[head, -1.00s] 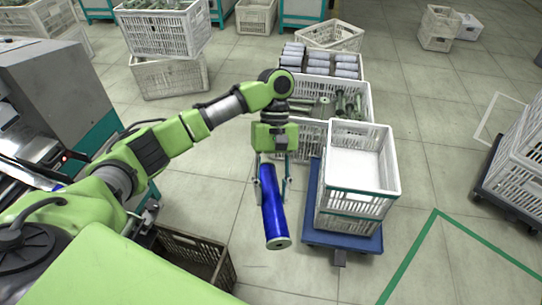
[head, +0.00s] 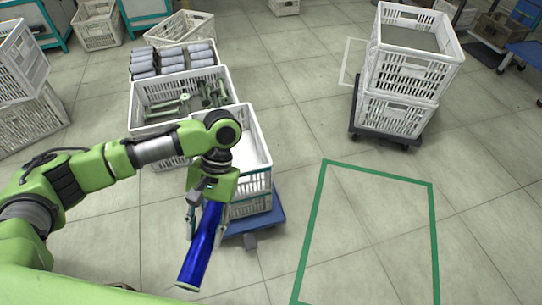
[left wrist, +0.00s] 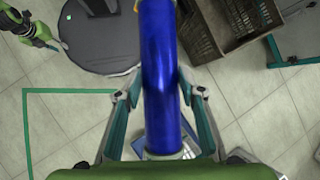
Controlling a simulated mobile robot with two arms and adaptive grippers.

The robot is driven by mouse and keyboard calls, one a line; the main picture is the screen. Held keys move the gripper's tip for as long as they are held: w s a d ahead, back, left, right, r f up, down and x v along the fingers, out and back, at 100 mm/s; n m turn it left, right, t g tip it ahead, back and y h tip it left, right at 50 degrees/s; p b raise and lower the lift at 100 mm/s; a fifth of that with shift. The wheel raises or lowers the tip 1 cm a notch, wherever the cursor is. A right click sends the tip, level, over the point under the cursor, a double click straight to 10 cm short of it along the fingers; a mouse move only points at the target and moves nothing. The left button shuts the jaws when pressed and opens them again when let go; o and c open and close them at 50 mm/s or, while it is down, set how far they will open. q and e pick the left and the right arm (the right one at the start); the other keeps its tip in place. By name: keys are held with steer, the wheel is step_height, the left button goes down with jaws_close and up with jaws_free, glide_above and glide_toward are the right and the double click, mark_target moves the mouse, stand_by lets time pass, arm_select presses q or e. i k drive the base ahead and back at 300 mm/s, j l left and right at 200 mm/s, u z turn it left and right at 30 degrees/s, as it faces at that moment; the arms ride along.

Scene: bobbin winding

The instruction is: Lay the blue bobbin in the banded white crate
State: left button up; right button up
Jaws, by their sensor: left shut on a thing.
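The blue bobbin (head: 203,247) is a shiny blue tube with a pale end. My left gripper (head: 208,214) is shut around it and holds it tilted in the air, in front of the crate. In the left wrist view the bobbin (left wrist: 158,75) runs between the two fingers of the gripper (left wrist: 161,100). The banded white crate (head: 262,183) stands on a blue dolly; its green band shows low on the wall. It looks empty where I see inside, but my arm hides its left part. A small green and dark arm part, perhaps my right gripper (left wrist: 42,32), shows far off.
Behind the banded crate stand a white crate with green bobbins (head: 150,98) and grey rolls (head: 170,60). Stacked white crates (head: 395,112) stand on a dark dolly at right. A green floor outline (head: 380,172) encloses clear floor. A brown crate (left wrist: 235,25) shows in the wrist view.

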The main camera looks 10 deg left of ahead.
mark_target(245, 160)
steer(key=i+l+z, duration=0.3)
steer(key=l+z, duration=0.15)
steer(key=i+l+z, duration=0.6)
steer(key=i+z, duration=0.25)
steer(key=i+u, duration=0.5)
steer(key=i+l+u, duration=0.25)
steer(key=i+u, duration=0.4)
steer(key=u, duration=0.3)
steer(key=i+u, duration=0.15)
steer(key=u, duration=0.25)
steer(key=i+l+u, duration=0.1)
steer(key=u, duration=0.35)
steer(key=i+l+u, duration=0.15)
steer(key=u, duration=0.25)
steer(key=i+l+u, duration=0.15)
steer(key=u, duration=0.25)
steer(key=i+l+u, duration=0.25)
steer(key=u, duration=0.2)
steer(key=i+l+u, duration=0.4)
steer(key=k+j, duration=0.1)
